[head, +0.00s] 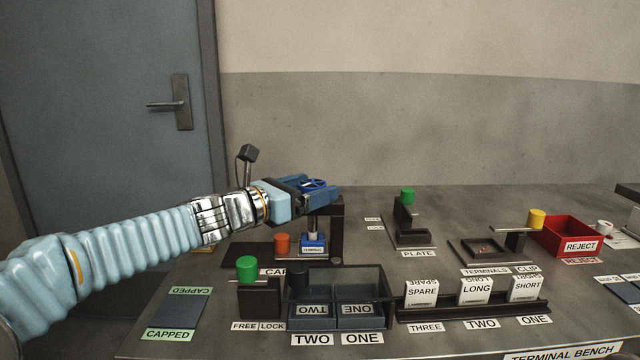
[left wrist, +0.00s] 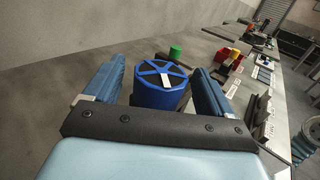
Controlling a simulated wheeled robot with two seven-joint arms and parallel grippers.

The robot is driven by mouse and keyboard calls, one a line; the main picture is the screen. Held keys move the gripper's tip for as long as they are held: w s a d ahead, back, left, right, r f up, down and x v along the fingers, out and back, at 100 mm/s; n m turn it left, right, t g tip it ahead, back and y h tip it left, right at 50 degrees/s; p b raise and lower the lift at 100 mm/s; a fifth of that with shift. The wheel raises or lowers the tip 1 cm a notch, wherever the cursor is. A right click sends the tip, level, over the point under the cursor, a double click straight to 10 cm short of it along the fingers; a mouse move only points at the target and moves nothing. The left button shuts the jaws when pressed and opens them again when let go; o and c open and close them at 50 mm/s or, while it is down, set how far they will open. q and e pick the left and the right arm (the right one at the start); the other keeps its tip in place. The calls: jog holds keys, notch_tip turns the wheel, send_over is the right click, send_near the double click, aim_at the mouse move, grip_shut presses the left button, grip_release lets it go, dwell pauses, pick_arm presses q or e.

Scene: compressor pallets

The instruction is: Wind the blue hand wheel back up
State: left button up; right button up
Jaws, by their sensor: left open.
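The blue hand wheel (head: 313,184) sits on top of a dark press-like stand (head: 337,232) at the middle of the bench. In the left wrist view the wheel (left wrist: 161,76) is a blue rim with crossed spokes and a white mark on it. My left gripper (head: 322,193) reaches in from the left at the wheel's height. In the left wrist view its blue fingers (left wrist: 153,90) stand open, one on each side of the wheel, with a gap visible beside it. A blue block (head: 313,243) with a label is under the stand's spindle. My right gripper is not seen.
A two-part bin (head: 376,283) marked TWO and ONE stands in front. A green-knobbed lock (head: 247,268) is to its left, and a rack (head: 470,308) with labelled boxes to its right. A plate fixture (head: 407,218) and a red reject bin (head: 567,238) stand farther right.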

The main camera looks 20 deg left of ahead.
pick_arm(q)
jog(key=shift+x, duration=1.3)
jog(key=c, duration=1)
jog(key=shift+o, duration=0.2)
jog(key=shift+f+b, duration=0.2)
jog(key=shift+b, duration=0.5)
jog(key=n+t+y+b, duration=0.1)
jog(key=y+b, duration=0.1)
jog(key=b, duration=0.1)
jog(key=n+t+y+b, duration=0.1)
jog(key=n+y+b, duration=0.1)
jog(key=y+b, duration=0.1)
jog(key=n+y+b, duration=0.2)
jog(key=b, duration=0.1)
jog(key=shift+w+a+f+t, duration=0.1)
jog(key=shift+a+t, duration=0.15)
jog(key=shift+t, duration=0.15)
jog(key=shift+a+r+n+y+b, duration=0.15)
jog(key=shift+n+y+b, duration=0.4)
jog(key=shift+y, duration=0.35)
jog(key=shift+a+r+n+y+b, duration=0.1)
jog(key=shift+n+y+b, duration=0.45)
jog(key=shift+y, duration=0.35)
